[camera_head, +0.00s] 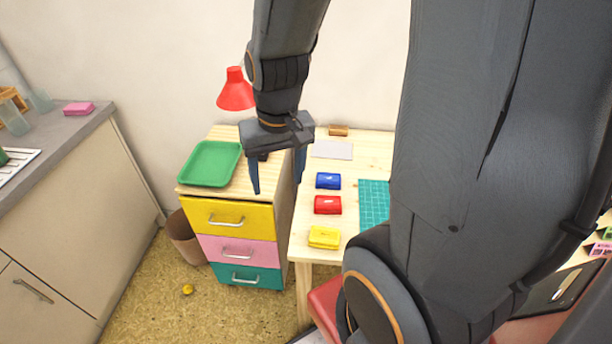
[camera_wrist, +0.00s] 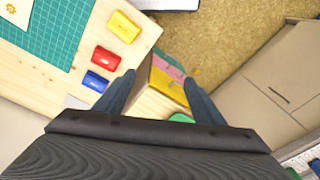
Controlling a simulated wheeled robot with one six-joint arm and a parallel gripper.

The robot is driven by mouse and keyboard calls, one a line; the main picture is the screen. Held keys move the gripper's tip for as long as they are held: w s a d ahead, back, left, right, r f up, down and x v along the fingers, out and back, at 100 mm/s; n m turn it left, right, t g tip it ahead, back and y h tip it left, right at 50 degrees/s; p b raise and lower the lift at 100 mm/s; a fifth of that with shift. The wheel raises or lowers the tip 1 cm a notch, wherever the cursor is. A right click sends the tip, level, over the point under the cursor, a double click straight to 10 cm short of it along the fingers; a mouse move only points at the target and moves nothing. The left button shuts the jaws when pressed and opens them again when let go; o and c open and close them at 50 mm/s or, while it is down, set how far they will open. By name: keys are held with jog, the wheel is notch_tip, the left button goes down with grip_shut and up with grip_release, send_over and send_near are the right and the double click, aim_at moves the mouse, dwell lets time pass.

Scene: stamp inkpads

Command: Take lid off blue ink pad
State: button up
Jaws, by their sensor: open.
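The blue ink pad (camera_head: 328,181) lies on the wooden table, behind the red ink pad (camera_head: 327,205) and the yellow ink pad (camera_head: 323,237) in the head view. It looks closed, with its lid on. In the wrist view the blue ink pad (camera_wrist: 96,82) shows just left of my left finger. My gripper (camera_head: 276,190) is open and empty, fingers pointing down, left of the blue ink pad and near the gap between drawer unit and table. In the wrist view my gripper (camera_wrist: 160,82) spans the drawer unit below.
The wooden table (camera_head: 305,222) also holds a teal cutting mat (camera_head: 373,203), a white paper (camera_head: 332,150) and a wooden block (camera_head: 338,130). A green tray (camera_head: 210,164) sits on the drawer unit (camera_head: 232,250) to the left. A red lamp (camera_head: 236,92) stands behind my gripper.

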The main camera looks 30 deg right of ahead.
jog(key=w+d+f+m+y, duration=0.1)
jog(key=w+d+f+m, duration=0.25)
jog(key=d+m, duration=0.25)
jog(key=w+d+f+m+y, duration=0.1)
jog(key=w+d+f+m, duration=0.1)
jog(key=w+d+m, duration=0.35)
jog(key=m+t+y, duration=0.1)
jog(key=m, duration=1.1)
send_near(329, 178)
jog(key=shift+a+r+p, duration=0.15)
jog(key=shift+r+p, duration=0.1)
jog(key=shift+p, duration=0.15)
jog(key=shift+f+t+y, duration=0.25)
jog(key=shift+t+y, duration=0.05)
jog(key=shift+f, duration=0.3)
jog(key=shift+d+p+x, duration=0.15)
jog(key=shift+p+x, duration=0.5)
jog(key=shift+x, duration=1.05)
jog(key=shift+d+p+x, duration=0.2)
jog(key=shift+p+x, duration=0.4)
jog(key=shift+x, duration=1.1)
jog(key=shift+s+f, duration=0.1)
jog(key=shift+f, duration=0.05)
jog(key=shift+c, duration=0.3)
jog(key=c, duration=1)
